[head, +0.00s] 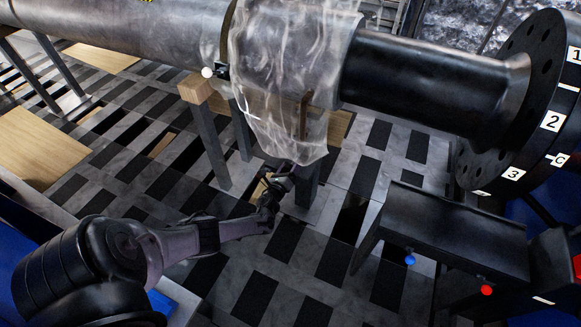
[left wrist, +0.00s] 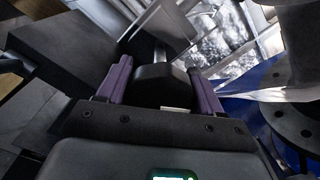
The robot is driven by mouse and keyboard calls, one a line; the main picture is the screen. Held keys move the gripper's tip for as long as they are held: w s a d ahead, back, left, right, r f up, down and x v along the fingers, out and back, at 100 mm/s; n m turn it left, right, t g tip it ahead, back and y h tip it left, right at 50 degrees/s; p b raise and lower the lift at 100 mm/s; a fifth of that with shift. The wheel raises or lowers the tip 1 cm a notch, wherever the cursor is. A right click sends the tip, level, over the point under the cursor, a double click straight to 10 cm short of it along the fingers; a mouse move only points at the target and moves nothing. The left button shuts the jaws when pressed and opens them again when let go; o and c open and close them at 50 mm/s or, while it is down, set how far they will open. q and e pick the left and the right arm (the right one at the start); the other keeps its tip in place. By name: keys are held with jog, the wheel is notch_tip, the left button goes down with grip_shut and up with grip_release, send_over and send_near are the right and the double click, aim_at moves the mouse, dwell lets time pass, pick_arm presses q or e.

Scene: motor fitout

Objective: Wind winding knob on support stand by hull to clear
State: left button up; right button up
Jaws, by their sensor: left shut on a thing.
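The hull is a large grey cylinder (head: 130,28) across the top of the head view, with a black pipe section (head: 425,80) at its right. A cloudy clear sheet (head: 290,60) drapes over it and hangs down. The support stand's grey post (head: 306,188) rises below the sheet, its upper part hidden. My left gripper (head: 281,179) is beside this post, under the sheet's lower edge. In the left wrist view, its purple fingers (left wrist: 158,74) are shut on a black rounded part, seemingly the winding knob (left wrist: 160,87). The knob is hidden in the head view.
A stand with a wooden block (head: 195,88) is left of the sheet. A large black numbered flange (head: 530,110) is at the right. Checkered floor lies open below the post.

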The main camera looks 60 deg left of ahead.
pick_arm(q)
jog(key=shift+m, duration=0.6)
jog(key=o, duration=1)
jog(key=shift+s+d+r+p, duration=0.1)
jog(key=shift+s+d+p, duration=0.1)
jog(key=shift+s+p, duration=0.1)
jog(key=shift+p+v, duration=2.2)
jog(key=shift+v, duration=2.9)
